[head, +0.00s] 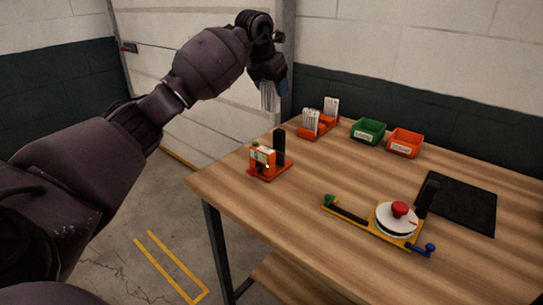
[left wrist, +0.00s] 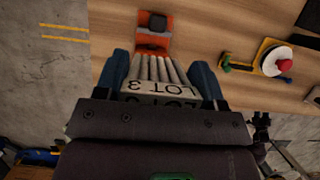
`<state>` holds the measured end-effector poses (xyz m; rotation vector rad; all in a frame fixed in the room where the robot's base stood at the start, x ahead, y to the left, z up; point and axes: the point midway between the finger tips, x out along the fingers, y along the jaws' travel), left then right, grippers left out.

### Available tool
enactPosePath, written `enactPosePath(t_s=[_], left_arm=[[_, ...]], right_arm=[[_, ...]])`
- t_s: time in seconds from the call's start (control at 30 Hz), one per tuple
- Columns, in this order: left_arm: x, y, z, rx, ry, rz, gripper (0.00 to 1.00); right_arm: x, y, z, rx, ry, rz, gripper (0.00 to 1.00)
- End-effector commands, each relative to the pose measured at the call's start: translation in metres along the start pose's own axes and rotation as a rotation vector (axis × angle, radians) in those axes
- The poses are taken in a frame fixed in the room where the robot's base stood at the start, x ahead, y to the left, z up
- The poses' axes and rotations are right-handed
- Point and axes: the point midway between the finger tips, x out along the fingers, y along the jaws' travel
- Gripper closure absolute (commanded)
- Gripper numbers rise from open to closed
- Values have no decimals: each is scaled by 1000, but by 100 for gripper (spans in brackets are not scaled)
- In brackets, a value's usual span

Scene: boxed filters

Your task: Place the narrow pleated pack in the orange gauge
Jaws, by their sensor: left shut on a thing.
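My left gripper (head: 268,86) is above the far left edge of the table, pointing down. It is shut on a pale grey pleated pack (head: 268,98), which hangs below the fingers. In the left wrist view the pack (left wrist: 158,82) sits between the two blue fingers, with its "LOT 3" label facing the camera. The orange gauge (head: 284,171) stands on the table at the near left, with a black upright at its back. It also shows beyond the pack in the left wrist view (left wrist: 153,40). The pack is clear of the gauge. My right gripper is not in view.
An orange rack (head: 315,133) with white packs stands at the back. Beside it are a green bin (head: 368,131) and an orange bin (head: 404,143). A yellow fixture (head: 371,228) with a white disc and red knob lies front right, near a black mat (head: 462,202). The table centre is clear.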

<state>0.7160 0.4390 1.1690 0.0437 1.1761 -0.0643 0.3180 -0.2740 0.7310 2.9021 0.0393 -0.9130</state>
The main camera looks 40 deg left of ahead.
Motion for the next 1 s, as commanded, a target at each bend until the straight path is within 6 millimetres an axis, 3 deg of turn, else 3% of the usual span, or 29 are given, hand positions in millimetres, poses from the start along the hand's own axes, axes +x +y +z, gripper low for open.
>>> enactPosePath(t_s=[0.1, 0.5, 1.0], left_arm=[[28, -1, -12, 1, 7, -3, 59], [106, -1, -45, 3, 5, -4, 59], [149, -1, -63, 4, 5, -3, 59]], right_arm=[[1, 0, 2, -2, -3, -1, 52], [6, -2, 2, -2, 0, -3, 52], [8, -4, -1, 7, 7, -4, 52]])
